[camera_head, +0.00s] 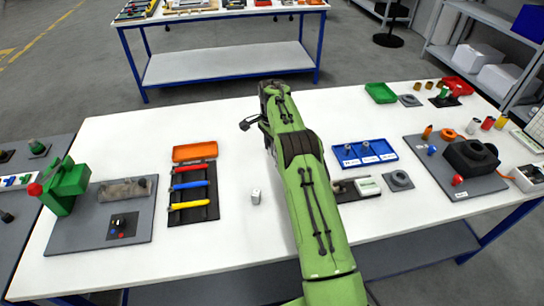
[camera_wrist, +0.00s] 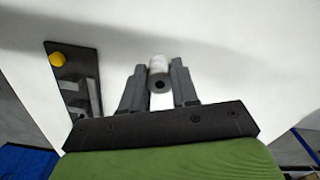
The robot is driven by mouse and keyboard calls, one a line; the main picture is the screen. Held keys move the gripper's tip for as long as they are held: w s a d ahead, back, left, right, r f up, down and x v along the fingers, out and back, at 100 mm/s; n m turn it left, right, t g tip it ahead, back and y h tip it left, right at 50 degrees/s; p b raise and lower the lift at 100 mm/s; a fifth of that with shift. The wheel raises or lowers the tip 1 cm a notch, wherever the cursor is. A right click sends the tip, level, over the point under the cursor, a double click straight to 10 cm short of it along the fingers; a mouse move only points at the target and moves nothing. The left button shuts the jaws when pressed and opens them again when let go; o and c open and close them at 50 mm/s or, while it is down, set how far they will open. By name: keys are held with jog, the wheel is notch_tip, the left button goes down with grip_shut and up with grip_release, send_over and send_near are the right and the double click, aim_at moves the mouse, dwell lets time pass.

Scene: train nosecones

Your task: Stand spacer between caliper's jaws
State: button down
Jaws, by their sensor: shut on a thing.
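The spacer (camera_wrist: 159,69) is a small pale cylinder with a dark hole in the end facing the camera. My gripper (camera_wrist: 160,75) is shut on it, with one grey finger on each side. In the head view my green arm reaches over the table and hides the fingers and the held spacer. What looks like the caliper, with a pale display block (camera_head: 367,186), lies on a dark mat just right of my arm. Its left part is partly hidden by the arm. I cannot make out its jaws clearly.
A blue tray (camera_head: 348,163), a tool holder (camera_head: 207,210) with coloured handles and a small white block (camera_head: 256,196) are near my arm. Fixture boards stand at both table ends. In the wrist view a dark board (camera_wrist: 72,92) with a yellow knob lies left. Bare white table (camera_head: 165,130) shows at left back.

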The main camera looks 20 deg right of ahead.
jog(key=r, duration=0.2)
jog(key=shift+s+d+r, duration=0.1)
jog(key=shift+d+r, duration=0.1)
jog(key=shift+r, duration=0.2)
jog(key=s+d+m+b, duration=0.3)
jog(key=s+d+m, duration=0.2)
jog(key=s, duration=0.4)
jog(key=s+d+m+b, duration=0.4)
jog(key=s, duration=0.4)
notch_tip(320, 180, down, 9)
jog(key=shift+d+r+b, duration=0.1)
jog(key=shift+b, duration=0.85)
jog(key=c, duration=0.9)
grip_release()
jog(key=shift+f, duration=0.2)
jog(key=shift+o, duration=0.2)
jog(key=shift+r, duration=0.15)
